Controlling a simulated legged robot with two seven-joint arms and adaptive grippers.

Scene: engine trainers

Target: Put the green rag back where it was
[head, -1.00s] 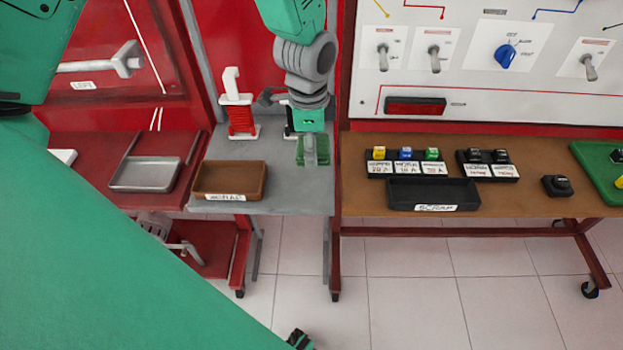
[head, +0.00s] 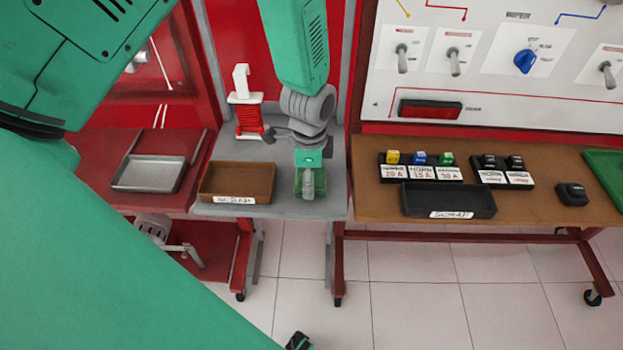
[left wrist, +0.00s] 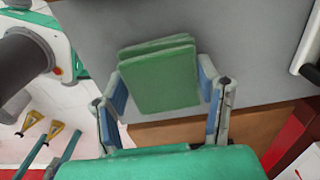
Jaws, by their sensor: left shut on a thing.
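The green rag (head: 318,184) is a folded square near the front edge of the grey bench (head: 215,209), right of the brown scrap tray (head: 237,183). My left gripper (head: 308,188) reaches down from above and is shut on it. In the left wrist view the rag (left wrist: 165,78) lies between the two fingers (left wrist: 165,105), over the grey top. I cannot tell whether the rag touches the bench. My right gripper is not in view.
A red and white stand (head: 247,105) is behind the tray. To the right, past a gap, a brown table holds a black scrap tray (head: 449,199) and labelled switch blocks (head: 421,173). A metal tray (head: 149,173) lies on the red bench at left.

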